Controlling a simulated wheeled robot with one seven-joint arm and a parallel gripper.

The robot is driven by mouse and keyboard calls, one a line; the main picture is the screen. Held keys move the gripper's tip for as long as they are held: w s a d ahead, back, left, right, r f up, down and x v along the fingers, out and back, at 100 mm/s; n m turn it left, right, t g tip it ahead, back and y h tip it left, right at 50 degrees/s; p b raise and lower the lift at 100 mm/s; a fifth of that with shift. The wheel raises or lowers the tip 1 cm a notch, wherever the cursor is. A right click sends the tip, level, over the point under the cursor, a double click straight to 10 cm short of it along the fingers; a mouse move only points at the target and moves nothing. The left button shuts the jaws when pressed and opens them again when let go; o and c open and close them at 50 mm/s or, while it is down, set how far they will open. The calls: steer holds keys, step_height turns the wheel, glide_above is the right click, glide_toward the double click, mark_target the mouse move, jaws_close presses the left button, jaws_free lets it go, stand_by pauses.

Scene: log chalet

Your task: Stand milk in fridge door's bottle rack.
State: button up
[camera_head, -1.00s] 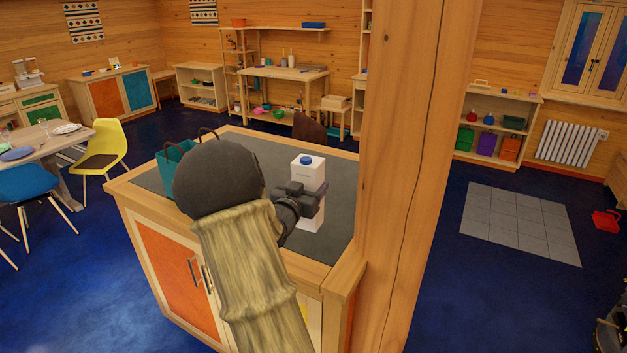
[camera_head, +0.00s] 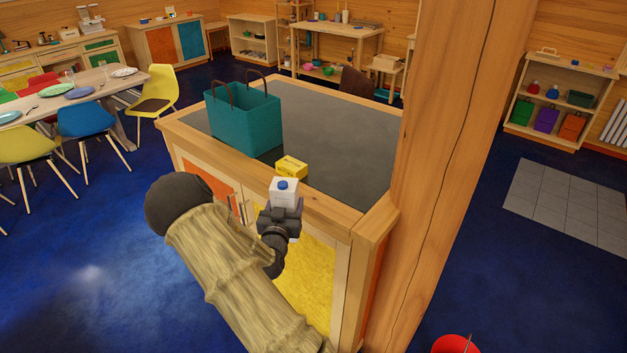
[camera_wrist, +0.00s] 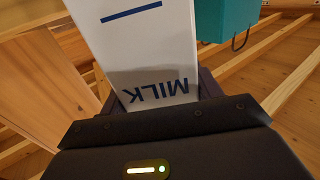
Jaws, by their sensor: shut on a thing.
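The milk (camera_head: 284,189) is a white carton with a blue cap. My gripper (camera_head: 280,214) is shut on it and holds it roughly upright in front of the counter's near edge, above the yellow cabinet front. In the wrist view the carton (camera_wrist: 145,50) fills the upper middle, with the word MILK on its face close to the gripper (camera_wrist: 160,95). The carton's lower part is hidden by the gripper in the head view. I see no fridge or door rack in these frames.
The counter (camera_head: 345,140) bears a teal bag (camera_head: 245,120) and a yellow box (camera_head: 291,167). A thick wooden post (camera_head: 440,130) stands at the counter's right end. Blue floor (camera_head: 90,250) is open at left.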

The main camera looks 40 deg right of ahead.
steer(key=s+a+f+n+t+y+b, duration=0.2)
steer(key=a+f+n+y, duration=0.2)
steer(key=a+f, duration=0.6)
steer(key=s+a+f+n+t+y+b, duration=0.2)
steer(key=a+f+n+y, duration=0.2)
steer(key=a+f+y, duration=0.4)
step_height(320, 180, down, 3)
steer(key=a, duration=0.3)
steer(key=shift+s+n+t+b, duration=0.3)
steer(key=shift+f, duration=0.1)
steer(key=shift+a+y, duration=0.15)
steer(key=shift+y, duration=0.25)
